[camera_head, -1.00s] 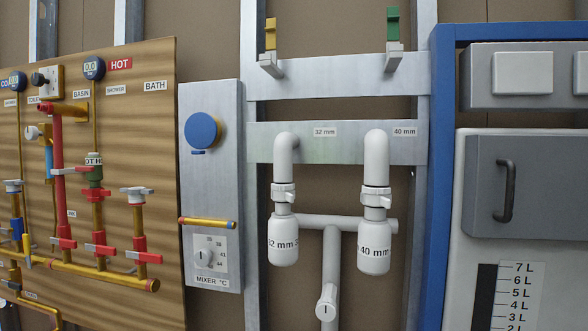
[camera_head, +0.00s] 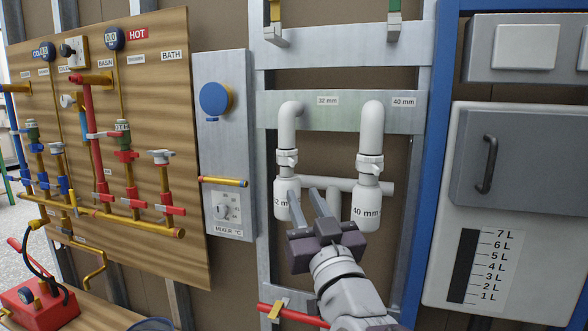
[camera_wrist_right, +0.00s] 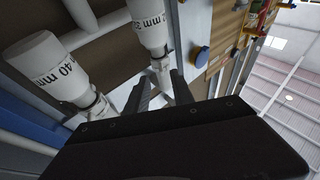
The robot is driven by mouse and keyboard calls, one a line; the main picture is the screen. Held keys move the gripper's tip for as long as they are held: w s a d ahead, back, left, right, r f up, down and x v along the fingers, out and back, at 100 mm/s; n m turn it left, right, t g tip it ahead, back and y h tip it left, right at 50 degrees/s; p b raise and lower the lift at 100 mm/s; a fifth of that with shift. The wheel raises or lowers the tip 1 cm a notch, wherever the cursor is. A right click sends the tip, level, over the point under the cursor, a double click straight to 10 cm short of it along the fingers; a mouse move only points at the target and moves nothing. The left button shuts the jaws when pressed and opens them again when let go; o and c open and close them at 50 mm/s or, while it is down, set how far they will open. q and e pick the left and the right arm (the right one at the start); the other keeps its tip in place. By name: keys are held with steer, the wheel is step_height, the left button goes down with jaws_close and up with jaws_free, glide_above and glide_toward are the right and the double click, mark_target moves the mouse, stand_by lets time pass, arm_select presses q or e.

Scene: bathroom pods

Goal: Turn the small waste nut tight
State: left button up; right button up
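The small waste nut (camera_head: 287,160) is a white winged collar on the white 32 mm trap, above its bottle (camera_head: 282,200). In the right wrist view the nut (camera_wrist_right: 160,65) shows just beyond the fingers, near the label end of the 32 mm bottle (camera_wrist_right: 148,28). My right gripper (camera_head: 322,194) is in front of the traps, below and right of the nut. Its two fingers (camera_wrist_right: 160,82) are apart with nothing visible between them. From the head it overlaps the drain pipe. My left gripper is out of view.
The 40 mm trap (camera_head: 367,205) with its own nut (camera_head: 369,163) stands close on the right. A mixer panel (camera_head: 226,130) is on the left. A red pipe (camera_head: 290,314) runs low in front. A blue frame post (camera_head: 432,160) and grey cabinet are farther right.

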mark_target(293, 165)
steer(key=shift+t, duration=0.3)
steer(key=x, duration=0.6)
steer(key=r+x, duration=0.1)
steer(key=x, duration=0.2)
steer(key=shift+s+r, duration=0.15)
steer(key=shift+s, duration=0.05)
steer(key=shift+b, duration=0.3)
jaws_close()
